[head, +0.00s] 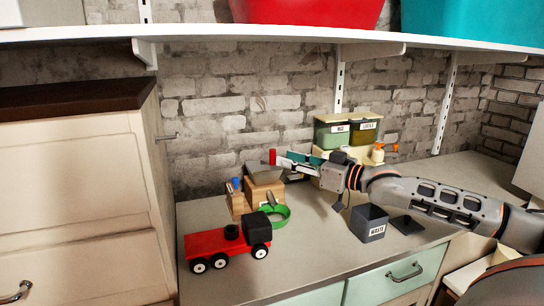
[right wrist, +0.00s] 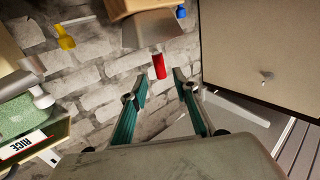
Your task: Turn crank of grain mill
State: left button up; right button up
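The grain mill (head: 264,190) stands on the counter near the brick wall, a wooden box with a grey metal hopper on top. Its red crank knob (head: 272,156) shows above the hopper. My right gripper (head: 284,161) reaches in from the right, close to the knob. In the right wrist view the red knob (right wrist: 158,66) lies between the tips of the open right gripper (right wrist: 160,78), with gaps on both sides; the hopper (right wrist: 150,29) is just beyond. The crank arm itself is hard to make out. My left gripper is not in view.
A red toy truck (head: 226,246) and a green ring (head: 281,216) lie in front of the mill. Labelled bins (head: 332,134) and an orange-topped bottle (head: 378,154) stand behind my right arm. A grey waste box (head: 370,224) is below it. A white shelf (head: 250,34) hangs above.

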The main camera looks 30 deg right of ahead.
aim_at(275, 155)
jog(key=shift+p+x, duration=0.35)
jog(key=shift+x, duration=2.85)
grip_shut()
